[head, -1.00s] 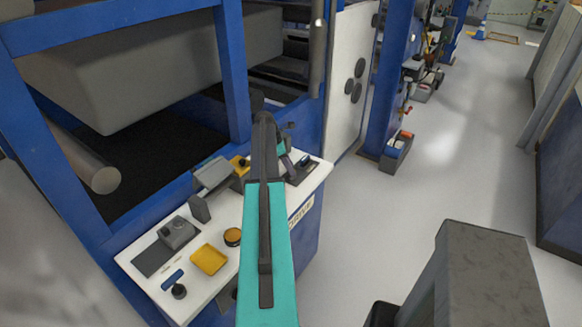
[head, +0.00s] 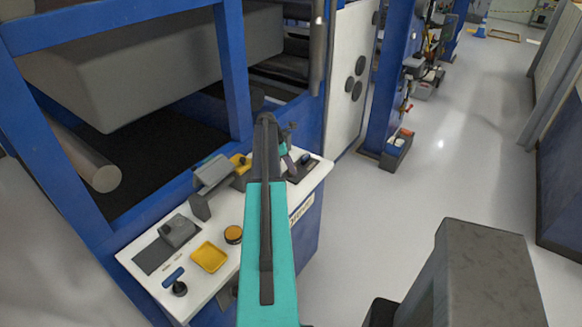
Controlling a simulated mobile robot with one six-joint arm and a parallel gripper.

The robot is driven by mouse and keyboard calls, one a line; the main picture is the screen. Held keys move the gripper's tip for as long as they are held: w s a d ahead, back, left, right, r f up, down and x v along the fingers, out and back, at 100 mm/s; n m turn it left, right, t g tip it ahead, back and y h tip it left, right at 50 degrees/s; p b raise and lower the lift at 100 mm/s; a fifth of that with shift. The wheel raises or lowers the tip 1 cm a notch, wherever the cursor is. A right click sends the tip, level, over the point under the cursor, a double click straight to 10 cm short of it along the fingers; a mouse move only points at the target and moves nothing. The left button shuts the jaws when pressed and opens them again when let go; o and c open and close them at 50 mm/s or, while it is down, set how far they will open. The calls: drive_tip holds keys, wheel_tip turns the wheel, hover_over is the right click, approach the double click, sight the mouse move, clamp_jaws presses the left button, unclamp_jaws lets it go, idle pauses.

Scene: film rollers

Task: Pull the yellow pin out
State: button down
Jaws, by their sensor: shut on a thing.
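My teal arm reaches over the white panel (head: 140,249) and covers part of it. My gripper's fingers do not show; they are hidden behind the arm, so I cannot see what they hold. A small yellow piece (head: 240,161) shows at the far part of the panel, just left of the arm and beside a grey lever-like part (head: 212,170). I cannot tell whether this piece is the yellow pin or its mount. No separate yellow pin can be made out.
A yellow tray (head: 209,257), a round yellow-topped knob (head: 233,234), a grey block (head: 178,231) and a blue T-handle (head: 173,277) are on the panel.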

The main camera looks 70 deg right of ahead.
drive_tip(key=shift+r, duration=0.8)
drive_tip(key=shift+w, duration=0.1)
drive_tip(key=c, duration=1.5)
unclamp_jaws()
drive_tip(key=shift+c, duration=0.2)
drive_tip(key=b+v, duration=0.4)
drive_tip(key=v, duration=0.9)
drive_tip(key=shift+r, duration=0.35)
drive_tip(key=shift+a, duration=0.15)
